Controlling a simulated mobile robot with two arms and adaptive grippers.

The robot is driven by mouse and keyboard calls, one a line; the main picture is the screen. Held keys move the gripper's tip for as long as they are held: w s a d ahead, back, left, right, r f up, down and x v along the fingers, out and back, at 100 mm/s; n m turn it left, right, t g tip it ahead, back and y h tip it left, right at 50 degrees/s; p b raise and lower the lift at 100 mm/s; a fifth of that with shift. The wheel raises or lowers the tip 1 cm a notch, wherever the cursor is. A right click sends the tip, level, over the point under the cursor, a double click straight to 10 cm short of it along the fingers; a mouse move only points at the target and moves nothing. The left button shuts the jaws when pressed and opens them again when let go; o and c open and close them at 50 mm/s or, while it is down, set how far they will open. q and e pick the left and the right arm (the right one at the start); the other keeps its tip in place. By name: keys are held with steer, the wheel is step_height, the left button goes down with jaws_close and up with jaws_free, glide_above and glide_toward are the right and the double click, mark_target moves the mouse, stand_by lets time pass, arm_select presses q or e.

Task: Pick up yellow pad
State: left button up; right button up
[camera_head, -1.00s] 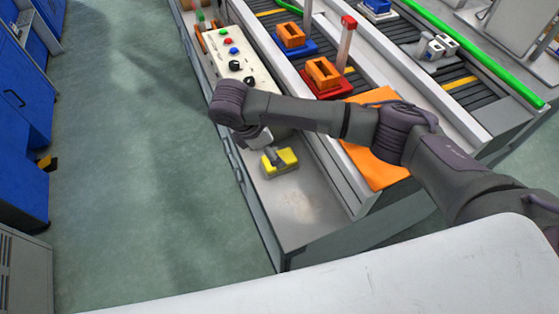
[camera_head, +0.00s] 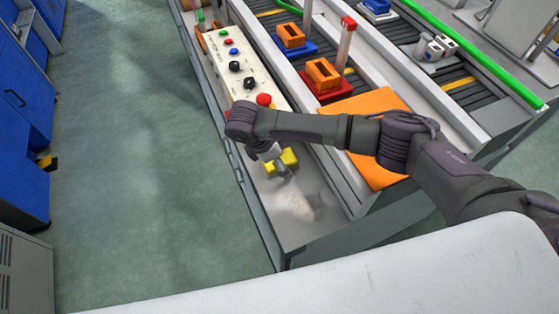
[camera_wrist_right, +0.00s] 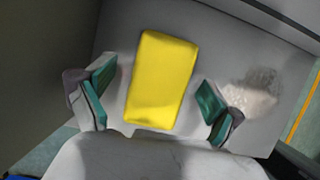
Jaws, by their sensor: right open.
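The yellow pad (camera_head: 289,158) lies on the grey metal end of the workbench, below the control panel in the head view. My right gripper (camera_head: 280,170) hangs over it and hides part of it. In the right wrist view the whole yellow pad (camera_wrist_right: 162,80) shows as an upright rectangle, slightly tilted. The fingers of my right gripper (camera_wrist_right: 152,100) are spread on either side of the pad, with a gap on both sides. They hold nothing. My left gripper is in no view.
The control panel (camera_head: 236,62) with several buttons stands just beyond the pad. An orange sheet (camera_head: 372,105) lies to the right by the conveyor. A pale smudge (camera_wrist_right: 250,95) marks the bare metal right of the pad. The bench edge is close on the left.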

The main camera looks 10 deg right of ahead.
steer(key=shift+f, duration=0.25)
stand_by(0.3)
steer(key=c, duration=1.2)
steer(key=shift+r, duration=0.45)
steer(key=shift+c, duration=0.2)
step_height(320, 180, up, 10)
steer(key=shift+f, duration=0.15)
steer(key=o, duration=0.5)
steer(key=c, duration=0.4)
steer(key=shift+o, duration=0.2)
